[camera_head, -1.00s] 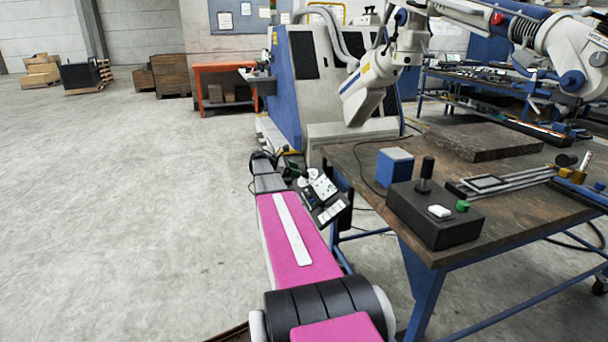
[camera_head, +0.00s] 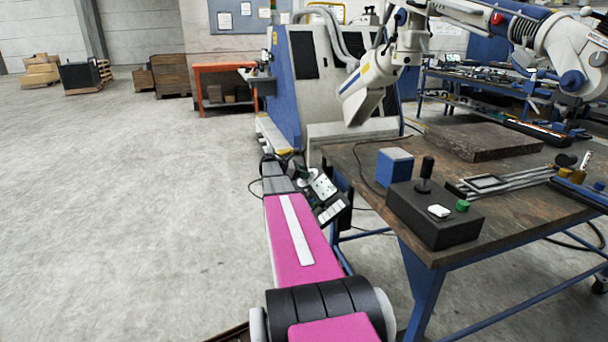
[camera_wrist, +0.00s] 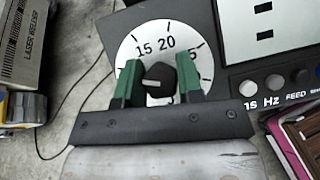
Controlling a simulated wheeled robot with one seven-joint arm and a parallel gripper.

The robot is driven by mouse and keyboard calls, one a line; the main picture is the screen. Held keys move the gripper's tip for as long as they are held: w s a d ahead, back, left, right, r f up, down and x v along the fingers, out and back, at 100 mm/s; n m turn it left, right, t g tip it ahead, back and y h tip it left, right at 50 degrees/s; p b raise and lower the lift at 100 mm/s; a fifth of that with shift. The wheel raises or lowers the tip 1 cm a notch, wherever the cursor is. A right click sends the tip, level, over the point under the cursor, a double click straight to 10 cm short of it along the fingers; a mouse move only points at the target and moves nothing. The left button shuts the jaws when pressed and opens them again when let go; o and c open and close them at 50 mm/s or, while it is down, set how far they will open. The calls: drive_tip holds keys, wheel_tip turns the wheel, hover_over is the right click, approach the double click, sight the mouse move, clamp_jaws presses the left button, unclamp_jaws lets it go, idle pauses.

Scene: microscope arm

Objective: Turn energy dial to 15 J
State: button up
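A white round energy dial (camera_wrist: 128,50) fills the upper middle of the wrist view. The marks 15 and 20 show at its top, and a partly covered number ending in 5 is at the right. A dark knob (camera_wrist: 163,77) with a pale mark facing left sits at the dial's middle. My gripper (camera_wrist: 161,80) has one green finger on each side of the knob, very close to it. I cannot tell whether the fingers press on it. The left finger covers the dial's left side. In the head view the small dial panel (camera_head: 323,186) shows beyond my pink arm.
Beside the dial is a panel (camera_wrist: 242,75) with small knobs marked Hz and FEED. A laser welder box (camera_wrist: 22,45) and a loose dark cable are at the left. In the head view, a table (camera_head: 520,215) with a dark control box (camera_head: 435,215) stands right of my arm.

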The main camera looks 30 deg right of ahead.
drive_tip(key=shift+m, duration=0.3)
drive_tip(key=m+g+y, duration=0.1)
drive_tip(key=m+g, duration=0.1)
drive_tip(key=m, duration=0.2)
drive_tip(key=shift+w, duration=0.1)
drive_tip(key=m+g+y, duration=0.1)
drive_tip(key=m, duration=0.1)
drive_tip(key=m+y, duration=0.2)
drive_tip(key=m, duration=0.1)
drive_tip(key=shift+g, duration=0.4)
drive_tip(key=shift+m, duration=0.4)
drive_tip(key=o, duration=0.9)
drive_tip(key=shift+o, duration=0.2)
drive_tip(key=v, duration=1)
drive_tip(key=shift+w+a+r, duration=0.15)
drive_tip(key=shift+a+r, duration=0.05)
drive_tip(key=shift+a, duration=0.05)
